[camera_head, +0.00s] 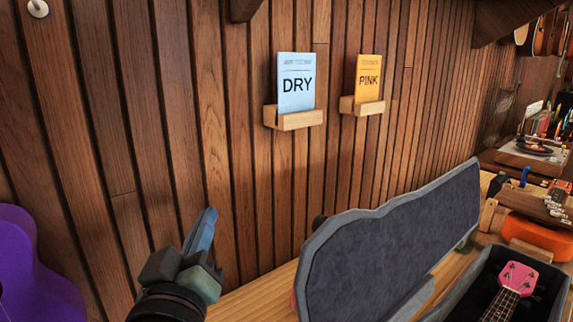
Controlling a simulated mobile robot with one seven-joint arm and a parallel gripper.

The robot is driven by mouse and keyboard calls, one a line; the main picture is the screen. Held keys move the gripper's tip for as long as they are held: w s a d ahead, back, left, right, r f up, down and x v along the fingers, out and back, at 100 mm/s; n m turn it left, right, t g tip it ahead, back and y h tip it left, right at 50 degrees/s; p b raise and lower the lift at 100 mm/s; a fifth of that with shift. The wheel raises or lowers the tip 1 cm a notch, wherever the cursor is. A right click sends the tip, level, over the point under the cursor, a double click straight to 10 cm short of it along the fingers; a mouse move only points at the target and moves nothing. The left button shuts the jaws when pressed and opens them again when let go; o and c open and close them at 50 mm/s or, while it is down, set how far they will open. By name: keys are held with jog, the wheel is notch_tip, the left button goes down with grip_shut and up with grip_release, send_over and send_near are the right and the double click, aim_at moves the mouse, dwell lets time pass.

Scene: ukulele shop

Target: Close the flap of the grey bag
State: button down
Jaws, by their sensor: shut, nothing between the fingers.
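The grey bag (551,284) lies open at the lower right, cut off by the picture's edge. Its flap (395,240) stands raised and tilted, with the dark grey lining facing me. A ukulele with a pink headstock (517,278) lies inside the bag. My gripper (209,214) is at the lower left of the flap, apart from it. Its fingers are shut and empty, pointing up in front of the wood wall. The bag's front and lower parts are out of view.
A wooden bench (258,293) runs under the bag along the planked wall. A purple ukulele body (33,270) is at the far left.

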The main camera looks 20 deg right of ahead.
jog(key=s+d+f+n+g+h+p, duration=0.1)
jog(key=s+d+n+g+h+p, duration=0.4)
jog(key=p, duration=1.7)
jog(key=w+d+n+g+h+p, duration=0.2)
jog(key=w+d+n+g, duration=0.1)
jog(key=w+d, duration=0.3)
jog(key=s+p, duration=0.1)
jog(key=s, duration=0.1)
jog(key=s+d+p, duration=0.1)
jog(key=s, duration=0.1)
jog(key=shift+s+d, duration=0.1)
jog(key=shift+d, duration=0.1)
jog(key=shift+f+t, duration=0.1)
jog(key=shift+t, duration=0.2)
